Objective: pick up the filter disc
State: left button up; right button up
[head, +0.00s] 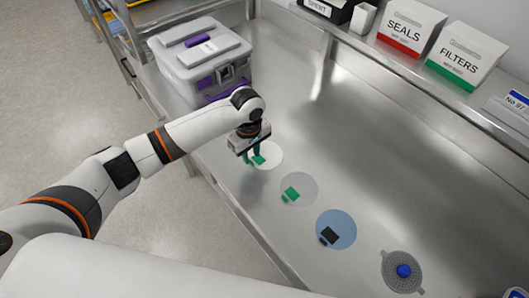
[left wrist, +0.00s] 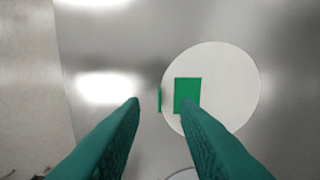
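A thin white disc (head: 270,154) with a green tab lies flat on the steel bench. In the left wrist view the white disc (left wrist: 225,75) is right of centre. It has a green square patch, and a narrow green strip stands at its left edge. My left gripper (head: 253,159) is over the tab side of this disc, fingers pointing down. In the left wrist view its green fingers (left wrist: 161,101) are apart, one each side of the narrow strip. The right finger covers part of the green patch. I cannot tell whether the fingers touch the tab. My right gripper is out of view.
A grey disc with green tab (head: 302,184), a blue disc with black tab (head: 338,222) and a perforated grey disc with blue knob (head: 397,283) lie in a row. A grey case (head: 200,72) stands behind. SEALS (head: 410,22) and FILTERS (head: 464,52) boxes sit on a shelf.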

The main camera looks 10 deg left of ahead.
pick_arm(q)
jog(key=shift+f, duration=1.4)
grip_shut()
